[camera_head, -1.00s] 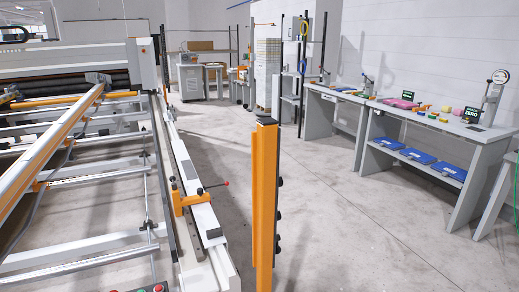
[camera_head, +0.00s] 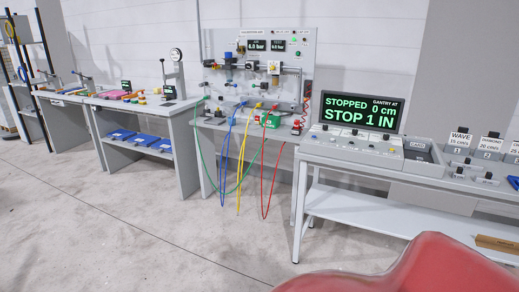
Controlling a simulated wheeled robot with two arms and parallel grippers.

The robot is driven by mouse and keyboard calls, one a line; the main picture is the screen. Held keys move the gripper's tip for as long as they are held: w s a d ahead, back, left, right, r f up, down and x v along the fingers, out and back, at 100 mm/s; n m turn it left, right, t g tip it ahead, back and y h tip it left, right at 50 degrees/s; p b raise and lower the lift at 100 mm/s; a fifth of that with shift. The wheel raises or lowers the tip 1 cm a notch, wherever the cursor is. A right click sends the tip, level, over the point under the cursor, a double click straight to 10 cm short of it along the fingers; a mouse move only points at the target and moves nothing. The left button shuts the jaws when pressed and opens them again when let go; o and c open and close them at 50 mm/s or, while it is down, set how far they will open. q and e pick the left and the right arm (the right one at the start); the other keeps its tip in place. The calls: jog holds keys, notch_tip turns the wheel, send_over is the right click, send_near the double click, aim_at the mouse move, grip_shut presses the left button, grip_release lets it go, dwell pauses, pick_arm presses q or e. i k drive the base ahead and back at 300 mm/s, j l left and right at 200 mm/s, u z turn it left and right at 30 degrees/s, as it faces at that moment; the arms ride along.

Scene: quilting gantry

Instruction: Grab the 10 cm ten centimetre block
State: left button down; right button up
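I cannot make out a block marked 10 cm in this view. The right end of this bench is cut off by the picture edge. Small coloured pieces (camera_head: 118,95) lie on the grey bench at the left, too small to read. Neither of my grippers is in view.
A display (camera_head: 358,111) reads "STOPPED, STOP 1 IN, gantry at 0 cm". Left of it stands a pressure panel (camera_head: 262,60) with hanging coloured hoses. Blue trays (camera_head: 120,135) sit on a lower shelf. A red rounded surface fills the bottom right, unidentified. The floor ahead is clear.

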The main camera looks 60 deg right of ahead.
aim_at(488, 180)
jog(key=l+z, duration=0.1)
jog(key=z, duration=0.35)
jog(key=k+l+z, duration=0.1)
jog(key=z, duration=0.35)
jog(key=l+z, duration=0.2)
jog(key=z, duration=0.3)
jog(key=l+z, duration=0.15)
jog(key=z, duration=0.3)
jog(key=l+z, duration=0.15)
jog(key=z, duration=0.3)
